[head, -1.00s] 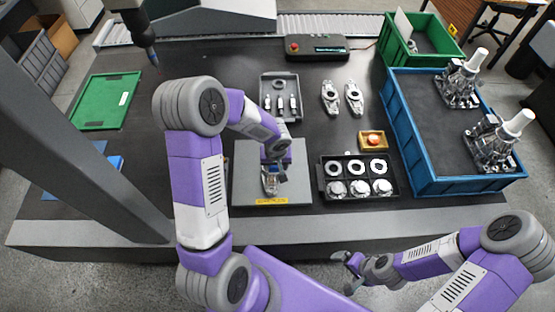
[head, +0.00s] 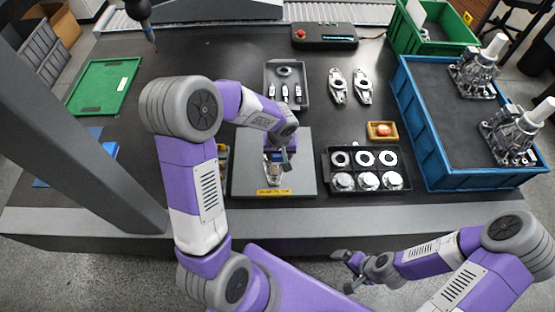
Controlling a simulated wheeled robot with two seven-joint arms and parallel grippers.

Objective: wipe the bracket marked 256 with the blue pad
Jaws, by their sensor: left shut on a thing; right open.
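My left gripper (head: 287,158) reaches down over the grey plate (head: 246,178). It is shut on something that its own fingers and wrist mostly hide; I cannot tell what. A small metal part (head: 273,173), perhaps a bracket, is on the plate just left of the fingers. Two more metal brackets (head: 338,86) (head: 362,87) lie on the table behind; no number can be read. A bright blue thing (head: 110,148), which may be a pad, lies at the left, partly behind the grey column. My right gripper (head: 350,268) is open and empty in front of the table.
A dark tray with small parts (head: 287,102) is behind the plate. A black tray of rings (head: 366,168), a yellow box (head: 382,131) and a blue crate (head: 432,166) stand right. A green tray (head: 104,88) lies left. The grey column (head: 82,130) crosses the left side.

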